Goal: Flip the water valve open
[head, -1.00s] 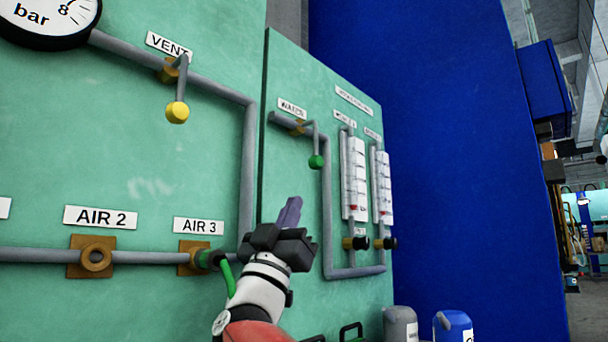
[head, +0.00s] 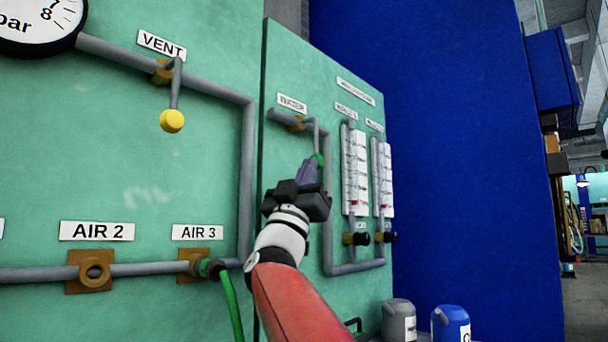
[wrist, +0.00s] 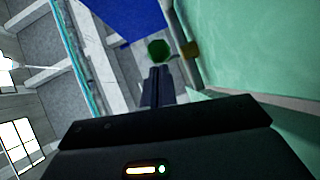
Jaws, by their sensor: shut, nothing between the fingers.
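The water valve sits below the WATER label (head: 292,103) on the right green panel. Its lever hangs down from a brass fitting (head: 297,124) and ends in a green knob (head: 320,160). My gripper (head: 309,170) is shut and empty, with its purple fingers just below and left of the knob, partly overlapping it in the head view. In the wrist view the green knob (wrist: 158,50) lies just beyond the tips of my shut fingers (wrist: 157,72). I cannot tell whether they touch it.
The vent valve's yellow knob (head: 172,121) hangs on the left panel, with the AIR 3 fitting and green hose (head: 232,300) below it. Flow tubes (head: 357,170) with black knobs stand right of the lever. A grey pipe (head: 328,215) runs close behind my gripper.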

